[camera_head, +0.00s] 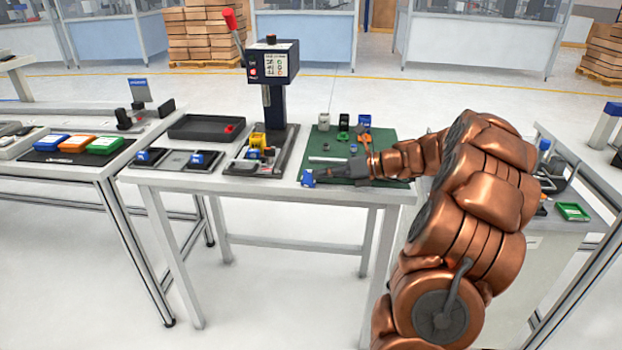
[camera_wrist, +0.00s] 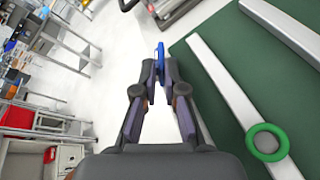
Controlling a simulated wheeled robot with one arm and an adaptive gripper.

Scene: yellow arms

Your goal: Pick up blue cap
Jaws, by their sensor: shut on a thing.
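The blue cap (camera_head: 307,178) is at the tips of my gripper (camera_head: 318,177) in the head view, by the front edge of the table near the green mat's left side. In the wrist view the blue cap (camera_wrist: 161,50) shows as a thin blue piece between the fingertips of my gripper (camera_wrist: 160,68), which are shut on it. The cap is seen nearly edge-on there. Pale floor and the table edge show below it. I cannot tell its exact height above the table.
The green mat (camera_wrist: 222,95) bears pale bars and a green ring (camera_wrist: 267,142) beside my gripper. Behind stand a white part (camera_head: 323,121) and small green, blue and orange parts. A lever press (camera_head: 272,75) stands to the left, near a dark tray (camera_head: 205,127).

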